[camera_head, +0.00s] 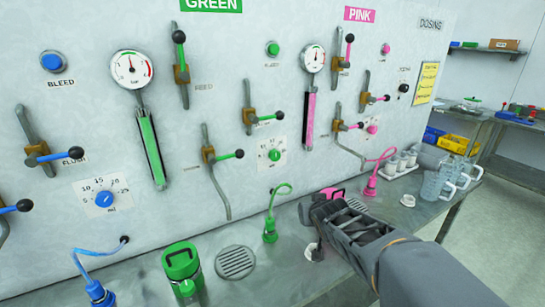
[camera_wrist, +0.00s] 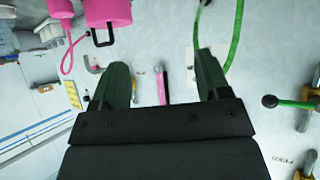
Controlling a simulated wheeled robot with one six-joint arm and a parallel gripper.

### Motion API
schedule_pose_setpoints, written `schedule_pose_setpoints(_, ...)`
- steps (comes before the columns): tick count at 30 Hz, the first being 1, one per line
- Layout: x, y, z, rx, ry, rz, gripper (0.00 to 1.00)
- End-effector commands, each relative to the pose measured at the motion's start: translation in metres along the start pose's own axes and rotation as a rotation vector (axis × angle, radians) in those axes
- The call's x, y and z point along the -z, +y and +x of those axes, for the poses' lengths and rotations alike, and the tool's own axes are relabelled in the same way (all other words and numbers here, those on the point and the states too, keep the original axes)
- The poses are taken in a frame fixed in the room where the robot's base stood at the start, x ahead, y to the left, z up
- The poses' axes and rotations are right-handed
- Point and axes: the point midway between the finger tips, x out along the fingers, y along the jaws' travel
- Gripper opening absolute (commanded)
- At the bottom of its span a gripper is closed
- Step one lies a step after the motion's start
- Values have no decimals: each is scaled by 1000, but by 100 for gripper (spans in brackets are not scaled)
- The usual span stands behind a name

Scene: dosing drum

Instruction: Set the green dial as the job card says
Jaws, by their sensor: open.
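The dial is not clearly seen there; a pale plate shows partly behind the right finger.
A green hose fitting (camera_head: 270,230) and a green-lidded jar (camera_head: 183,265) stand on the bench left of my gripper. A pink hose fitting (camera_head: 371,185) and clear jugs (camera_head: 434,184) stand right. Levers with black knobs (camera_head: 239,154) stick out from the panel near the dial.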

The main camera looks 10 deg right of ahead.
Motion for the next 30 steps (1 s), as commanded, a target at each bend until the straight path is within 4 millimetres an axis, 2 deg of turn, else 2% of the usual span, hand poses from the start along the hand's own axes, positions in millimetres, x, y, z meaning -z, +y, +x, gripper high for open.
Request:
schedule_pose_setpoints(1, 17, 2, 15, 24, 78, 5, 70)
schedule_pose_setpoints(3, 42, 1, 30, 72, 202, 11, 70)
schedule_pose_setpoints(6, 66, -6, 46, 176, 342, 20, 70)
schedule_pose_setpoints(9, 81, -13, 55, 285, 439, 29, 70)
schedule_pose_setpoints(15, 93, -24, 62, 445, 540, 46, 70)
schedule_pose_setpoints(20, 100, -32, 70, 495, 563, 52, 70)
schedule_pose_setpoints(30, 134, -59, 114, 499, 565, 52, 70)
